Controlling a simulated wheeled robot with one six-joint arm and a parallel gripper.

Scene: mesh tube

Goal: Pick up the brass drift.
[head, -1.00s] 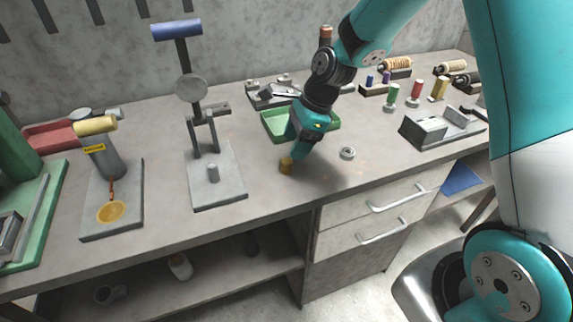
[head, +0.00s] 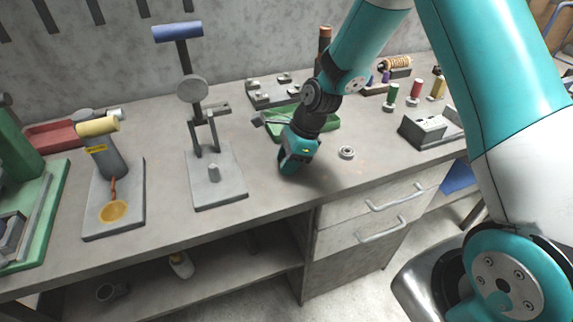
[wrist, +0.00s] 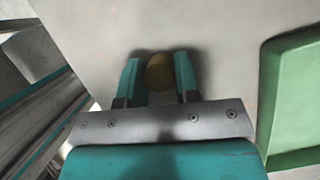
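The brass drift (wrist: 159,72) shows in the wrist view as a round, dull gold end seen from above. It lies between the two teal fingers of my gripper (wrist: 157,74). The right finger is very close to it or touching. A narrow gap shows at the left finger, so the gripper looks open around the drift. In the head view my gripper (head: 289,168) points down at the bench top, and the drift is hidden behind it.
A green tray (head: 328,121) stands close behind my gripper; it also shows at the right in the wrist view (wrist: 290,100). A metal ring (head: 347,153) lies to the right. A grey press stand (head: 221,192) is to the left. The bench front edge is near.

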